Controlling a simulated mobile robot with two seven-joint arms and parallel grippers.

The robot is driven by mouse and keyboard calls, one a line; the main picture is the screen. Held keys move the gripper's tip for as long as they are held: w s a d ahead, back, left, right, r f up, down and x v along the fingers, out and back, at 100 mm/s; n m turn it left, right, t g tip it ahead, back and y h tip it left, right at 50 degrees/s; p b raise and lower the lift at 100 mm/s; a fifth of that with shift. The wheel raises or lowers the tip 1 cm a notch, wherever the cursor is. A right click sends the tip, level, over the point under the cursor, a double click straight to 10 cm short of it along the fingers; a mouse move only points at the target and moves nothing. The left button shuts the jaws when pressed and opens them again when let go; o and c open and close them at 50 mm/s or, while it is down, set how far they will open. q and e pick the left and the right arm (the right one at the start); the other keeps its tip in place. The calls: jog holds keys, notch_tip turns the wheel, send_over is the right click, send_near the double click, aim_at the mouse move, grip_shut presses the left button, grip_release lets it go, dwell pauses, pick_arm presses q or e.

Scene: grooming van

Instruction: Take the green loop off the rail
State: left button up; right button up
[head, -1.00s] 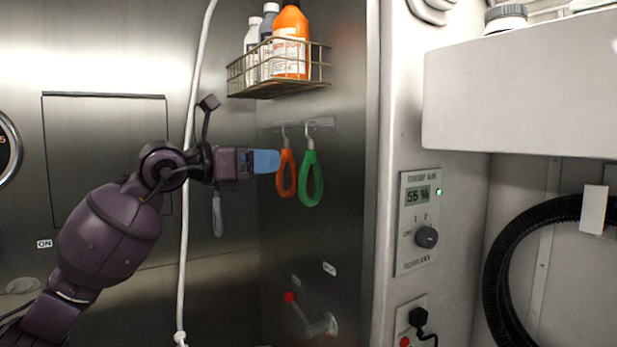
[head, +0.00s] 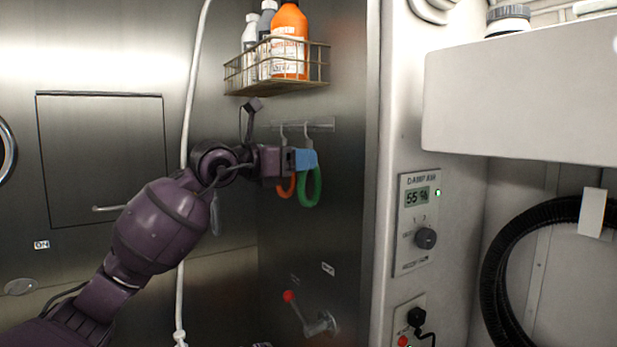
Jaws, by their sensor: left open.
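The green loop (head: 309,191) hangs from a hook on the short rail (head: 318,125) on the metal wall. The orange loop (head: 286,186) hangs just left of it, mostly hidden behind my left gripper. My left gripper (head: 306,159) is open, with its blue fingertips in front of the upper part of the green loop. The picture does not show clearly whether the fingers touch or straddle it. My right gripper is not in view.
A wire basket (head: 277,87) with several bottles is fixed above the rail. A white hose (head: 187,120) hangs to the left. A red-tipped lever (head: 305,312) sits below. A control panel (head: 415,245) and a white cabinet (head: 522,100) are at the right.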

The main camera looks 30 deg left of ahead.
pick_arm(q)
jog(key=shift+x, duration=1.35)
grip_shut()
